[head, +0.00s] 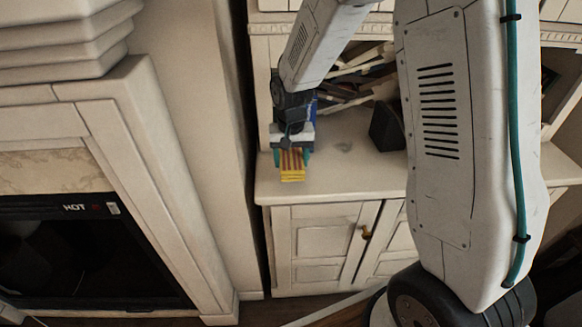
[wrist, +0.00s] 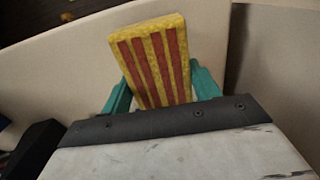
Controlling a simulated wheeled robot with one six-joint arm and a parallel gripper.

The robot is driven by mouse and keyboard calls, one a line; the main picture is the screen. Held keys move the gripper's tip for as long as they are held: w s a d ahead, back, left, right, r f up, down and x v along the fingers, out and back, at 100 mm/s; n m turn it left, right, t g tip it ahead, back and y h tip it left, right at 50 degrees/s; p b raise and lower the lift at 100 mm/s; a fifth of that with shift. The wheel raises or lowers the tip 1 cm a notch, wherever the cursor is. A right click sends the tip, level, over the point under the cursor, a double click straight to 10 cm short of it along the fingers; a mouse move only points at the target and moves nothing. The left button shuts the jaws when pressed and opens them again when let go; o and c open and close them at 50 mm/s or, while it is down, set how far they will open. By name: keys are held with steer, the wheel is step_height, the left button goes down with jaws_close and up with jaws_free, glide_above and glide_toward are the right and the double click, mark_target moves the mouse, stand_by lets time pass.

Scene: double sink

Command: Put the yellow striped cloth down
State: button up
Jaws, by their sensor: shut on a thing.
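The yellow striped cloth (head: 292,174) is a flat, stiff-looking yellow block with dark red stripes. My gripper (head: 291,158) is shut on it, and the cloth sticks out past the teal fingers. In the wrist view, the cloth (wrist: 150,55) sits between the two fingers of my gripper (wrist: 160,84), with its far end free. In the head view both are over the left end of the pale cabinet top (head: 345,180), near its front edge. I cannot tell whether the cloth touches that top.
A dark angular object (head: 387,127) stands on the cabinet top to the right of my gripper. Shelves with a heap of books or papers (head: 350,80) are behind. A fireplace (head: 85,250) with a pale surround is at left. The cabinet top's front middle is bare.

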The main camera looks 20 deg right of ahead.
mark_target(291, 157)
steer(key=shift+f, duration=1.75)
steer(key=shift+f, duration=0.15)
steer(key=o, duration=0.9)
steer(key=shift+w, duration=0.1)
step_height(291, 157, up, 12)
steer(key=shift+r, duration=0.2)
steer(key=s+d+r+n, duration=0.1)
steer(key=s+r, duration=0.3)
steer(key=s, duration=0.6)
steer(key=s+d+r+n, duration=0.1)
steer(key=s+r, duration=0.4)
steer(key=s, duration=0.5)
steer(key=s+d+r+n+t, duration=0.1)
steer(key=s+r, duration=0.4)
steer(key=s, duration=0.5)
steer(key=shift+s+n, duration=0.1)
steer(key=shift+n, duration=0.2)
